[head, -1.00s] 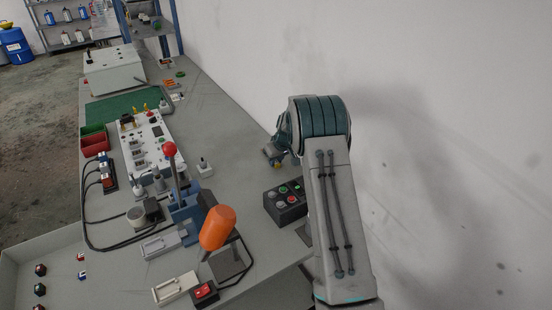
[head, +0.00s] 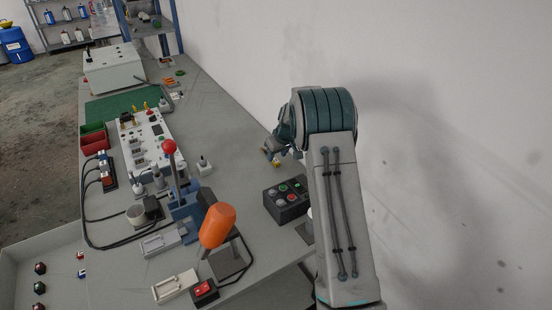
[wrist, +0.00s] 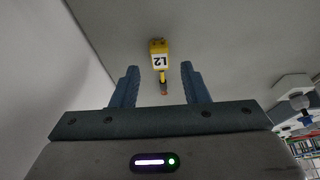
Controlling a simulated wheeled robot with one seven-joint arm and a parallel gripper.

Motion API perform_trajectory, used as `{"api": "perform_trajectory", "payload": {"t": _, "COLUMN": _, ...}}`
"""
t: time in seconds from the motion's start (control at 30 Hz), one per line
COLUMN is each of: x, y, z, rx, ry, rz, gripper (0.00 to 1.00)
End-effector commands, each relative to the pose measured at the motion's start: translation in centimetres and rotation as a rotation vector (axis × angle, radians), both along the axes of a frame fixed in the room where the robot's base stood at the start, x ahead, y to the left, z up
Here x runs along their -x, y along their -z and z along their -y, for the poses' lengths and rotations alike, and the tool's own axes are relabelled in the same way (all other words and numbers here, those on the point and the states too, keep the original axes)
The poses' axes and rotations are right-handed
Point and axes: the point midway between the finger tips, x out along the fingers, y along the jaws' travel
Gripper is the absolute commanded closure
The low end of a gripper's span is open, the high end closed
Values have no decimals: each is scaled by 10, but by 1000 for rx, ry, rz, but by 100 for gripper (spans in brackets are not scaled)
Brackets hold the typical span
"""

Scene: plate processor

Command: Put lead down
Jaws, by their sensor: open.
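The lead (wrist: 159,55) is a small yellow plug with a white label reading L2 and a dark, orange-tipped end. In the wrist view it shows against the grey table top (wrist: 215,35), in line with the gap between my fingers. My gripper (wrist: 159,78) is open, one blue-grey finger on either side of that gap, and neither finger visibly touches the lead. In the head view my gripper is mostly hidden behind my arm, and a small yellow piece (head: 276,162) shows beside it near the table's wall-side edge.
A black button box (head: 287,202) sits near my arm. An orange-handled press (head: 217,228), a red-knobbed lever (head: 169,148) and a white panel (head: 146,138) stand to the left. A small grey block (head: 204,167) is nearby. The wall (head: 420,80) is close on the right.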

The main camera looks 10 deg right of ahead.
Motion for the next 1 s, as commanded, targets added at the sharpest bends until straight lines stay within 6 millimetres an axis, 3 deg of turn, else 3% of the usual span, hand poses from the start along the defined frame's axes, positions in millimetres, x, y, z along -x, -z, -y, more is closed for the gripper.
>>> {"api": "perform_trajectory", "payload": {"t": 0.3, "x": 23, "y": -58, "z": 7, "rx": 0, "ry": -1, "rz": 2, "gripper": 59}}
{"api": "perform_trajectory", "payload": {"t": 0.67, "x": 42, "y": -94, "z": 8, "rx": -1, "ry": 5, "rz": -2, "gripper": 59}}
{"api": "perform_trajectory", "payload": {"t": 0.77, "x": 62, "y": -111, "z": 1, "rx": -5, "ry": 19, "rz": -10, "gripper": 59}}
{"api": "perform_trajectory", "payload": {"t": 1.0, "x": 150, "y": -159, "z": -23, "rx": -14, "ry": 90, "rz": -49, "gripper": 59}}
